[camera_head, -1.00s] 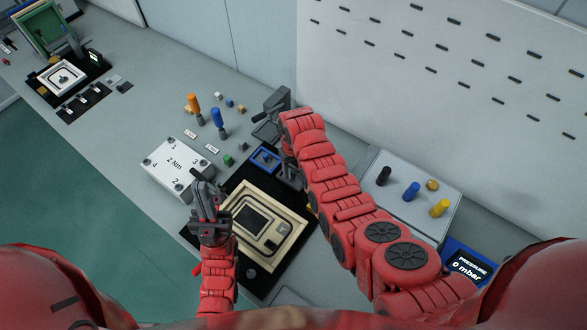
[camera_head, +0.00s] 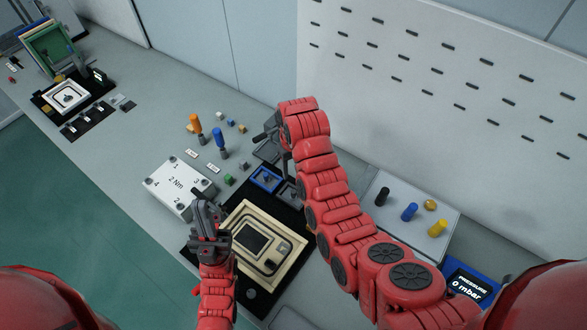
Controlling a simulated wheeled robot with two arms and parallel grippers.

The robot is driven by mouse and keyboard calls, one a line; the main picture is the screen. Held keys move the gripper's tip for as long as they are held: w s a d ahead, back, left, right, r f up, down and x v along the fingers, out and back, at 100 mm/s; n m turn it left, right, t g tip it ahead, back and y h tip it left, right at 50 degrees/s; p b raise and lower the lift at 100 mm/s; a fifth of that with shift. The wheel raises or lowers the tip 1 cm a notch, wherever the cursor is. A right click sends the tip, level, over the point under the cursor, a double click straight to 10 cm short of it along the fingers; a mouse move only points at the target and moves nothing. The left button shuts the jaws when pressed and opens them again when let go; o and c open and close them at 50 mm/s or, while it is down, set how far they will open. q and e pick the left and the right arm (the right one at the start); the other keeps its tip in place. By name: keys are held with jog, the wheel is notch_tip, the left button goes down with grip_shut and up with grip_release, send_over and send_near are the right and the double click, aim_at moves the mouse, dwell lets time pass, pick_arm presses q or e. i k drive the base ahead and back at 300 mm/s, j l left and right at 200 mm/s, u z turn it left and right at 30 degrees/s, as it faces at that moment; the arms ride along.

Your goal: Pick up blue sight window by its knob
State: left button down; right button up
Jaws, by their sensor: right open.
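The blue sight window (camera_head: 265,179) looks like a small blue square frame with a dark centre. It lies on the black mat behind the cream panel fixture (camera_head: 240,268). Its knob is too small to make out clearly. My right gripper (camera_head: 286,163) hangs below the end of its arm, just right of and behind the window, partly hidden by the arm. It is open and appears apart from the window. My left gripper (camera_head: 204,208) is over the left edge of the fixture, near the white block.
A grey-framed square piece (camera_head: 290,193) lies right beside the blue one. A white numbered block (camera_head: 178,185), screwdrivers (camera_head: 218,142) and small cubes stand left.

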aim_at(269, 181)
jog(key=k, duration=1)
